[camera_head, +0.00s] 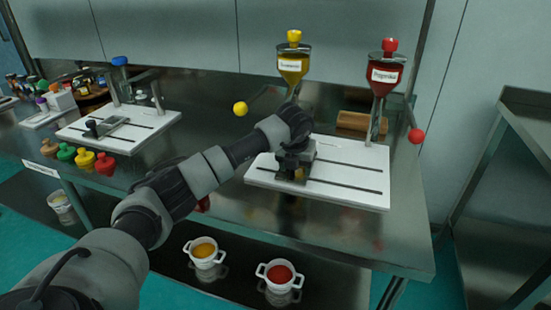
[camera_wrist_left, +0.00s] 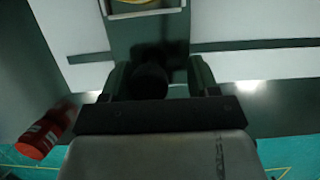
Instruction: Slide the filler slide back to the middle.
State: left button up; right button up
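The filler station has a white base plate (camera_head: 345,189) with two dark rails, under a yellow hopper (camera_head: 291,68) and a red hopper (camera_head: 382,80). The filler slide (camera_head: 291,171) sits toward the left end of this plate, below the yellow hopper and partly hidden by my arm. My left gripper (camera_head: 291,160) is over the slide. In the left wrist view, the fingers of my left gripper (camera_wrist_left: 160,80) stand apart on either side of a dark round knob (camera_wrist_left: 149,81). A gap shows right of the knob; contact on its left is unclear. My right gripper is not in view.
A second white plate (camera_head: 150,122) with a similar slide stands left, near several coloured caps (camera_head: 84,158). Yellow (camera_head: 240,109) and red (camera_head: 416,136) ball handles flank the hoppers. A red object (camera_wrist_left: 42,135) lies by the gripper. Two white pots (camera_head: 205,253) (camera_head: 279,277) stand below.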

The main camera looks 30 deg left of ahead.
pick_arm(q)
jog(key=shift+w+d, duration=0.25)
jog(key=shift+d, duration=0.8)
jog(key=shift+w+d, duration=0.2)
jog(key=shift+d, duration=0.8)
jog(key=shift+w+d, duration=0.25)
jog(key=shift+d, duration=0.7)
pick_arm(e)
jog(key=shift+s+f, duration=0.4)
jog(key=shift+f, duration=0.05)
pick_arm(q)
jog(key=shift+a, duration=0.1)
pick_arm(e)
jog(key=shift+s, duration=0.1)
pick_arm(q)
jog(key=o, duration=0.7)
jog(key=shift+o, duration=0.3)
